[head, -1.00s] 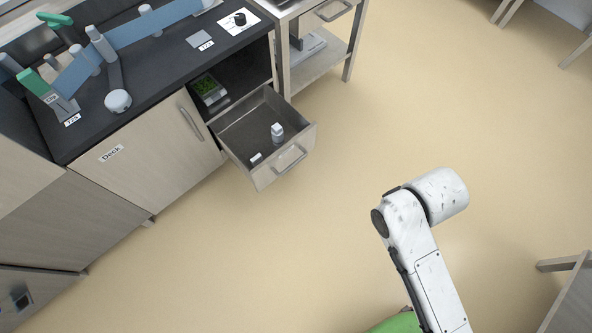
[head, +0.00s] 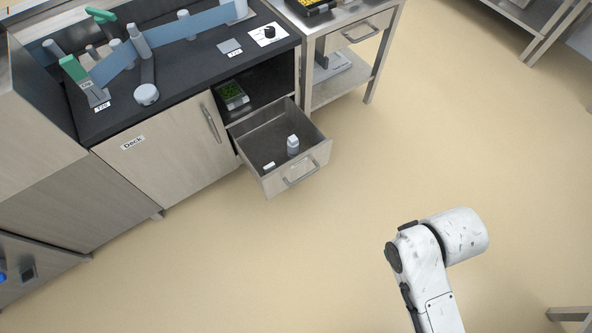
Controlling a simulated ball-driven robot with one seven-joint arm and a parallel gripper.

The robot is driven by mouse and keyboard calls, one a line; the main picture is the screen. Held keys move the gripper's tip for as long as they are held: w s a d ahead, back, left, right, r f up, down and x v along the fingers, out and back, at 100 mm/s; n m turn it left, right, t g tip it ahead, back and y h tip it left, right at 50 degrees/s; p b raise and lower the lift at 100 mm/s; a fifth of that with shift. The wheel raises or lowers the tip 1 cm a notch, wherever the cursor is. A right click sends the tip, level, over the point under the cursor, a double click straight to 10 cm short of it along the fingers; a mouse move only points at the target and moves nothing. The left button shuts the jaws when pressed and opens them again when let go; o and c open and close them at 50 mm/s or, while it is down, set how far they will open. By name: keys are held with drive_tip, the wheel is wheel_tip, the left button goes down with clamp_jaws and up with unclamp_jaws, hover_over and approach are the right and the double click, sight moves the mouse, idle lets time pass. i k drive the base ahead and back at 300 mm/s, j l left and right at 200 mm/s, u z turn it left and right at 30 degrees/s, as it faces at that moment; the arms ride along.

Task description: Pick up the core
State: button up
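I cannot tell for sure which thing is the core. In the head view, an open drawer (head: 250,161) holds a small upright white and grey piece (head: 293,145) and a smaller white piece (head: 269,165) lying near its front. On the dark counter, a blue film band (head: 188,32) runs between grey upright rollers, one of them a grey cylinder (head: 139,41). A white round piece (head: 147,94) sits on the counter. My white arm shows at lower right, over the floor and apart from the drawer. My gripper is out of view.
The cabinet marked Deck (head: 165,150) is closed. A tray with green contents (head: 232,96) sits on the shelf above the drawer. A steel side table (head: 345,40) stands right of the cabinet. The beige floor in front of the drawer is clear.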

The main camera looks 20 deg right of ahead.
sight(294, 142)
drive_tip(key=i+l+u, duration=0.25)
drive_tip(key=i+l, duration=0.4)
drive_tip(key=i+l+u, duration=0.25)
drive_tip(key=i+l, duration=0.5)
